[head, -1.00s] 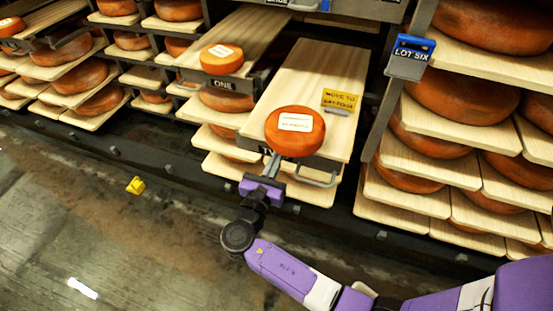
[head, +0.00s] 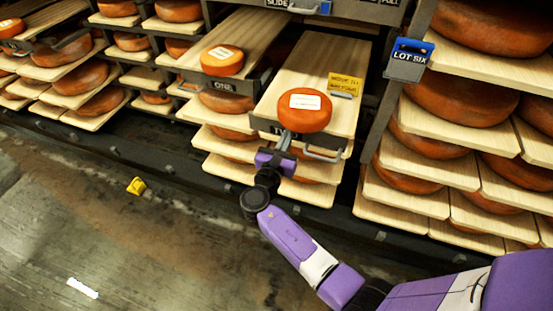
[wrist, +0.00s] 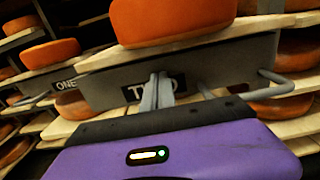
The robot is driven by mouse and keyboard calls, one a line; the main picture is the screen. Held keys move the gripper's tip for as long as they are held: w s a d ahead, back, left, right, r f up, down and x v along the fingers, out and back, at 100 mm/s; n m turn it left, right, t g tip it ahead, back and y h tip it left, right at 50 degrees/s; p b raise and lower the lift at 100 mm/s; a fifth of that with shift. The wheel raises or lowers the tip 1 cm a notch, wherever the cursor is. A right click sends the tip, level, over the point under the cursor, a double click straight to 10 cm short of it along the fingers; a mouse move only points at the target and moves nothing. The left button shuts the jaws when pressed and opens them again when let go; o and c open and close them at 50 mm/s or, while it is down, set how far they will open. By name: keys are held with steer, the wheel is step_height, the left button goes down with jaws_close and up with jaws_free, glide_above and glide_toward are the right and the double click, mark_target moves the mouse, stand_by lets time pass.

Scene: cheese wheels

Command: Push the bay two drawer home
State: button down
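The bay two drawer (head: 318,62) is a pale wooden board with a grey front, still standing out from the rack. Its front, lettered TWO and partly hidden by my fingers, shows in the wrist view (wrist: 215,72). An orange cheese wheel (head: 305,112) with a white label sits near the front edge. A yellow card (head: 345,84) lies farther back on the board. My gripper (head: 286,138) is shut and empty, with its fingertips (wrist: 157,82) at the drawer front over the lettering, apparently touching. The drawer's handle loop (wrist: 268,84) is to the right of my fingers.
The bay one drawer (head: 245,40) also stands out on the left, with a cheese wheel (head: 222,60) on it. A blue LOT SIX tag (head: 411,52) hangs on the post at right. A small yellow object (head: 136,186) lies on the floor.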

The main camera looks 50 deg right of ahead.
steer(key=b+x, duration=0.3)
steer(key=x, duration=1.2)
steer(key=shift+f+b, duration=0.15)
steer(key=shift+b, duration=0.15)
steer(key=shift+w+d, duration=0.15)
steer(key=shift+d, duration=0.4)
steer(key=shift+d+r, duration=0.2)
steer(key=shift+r, duration=0.1)
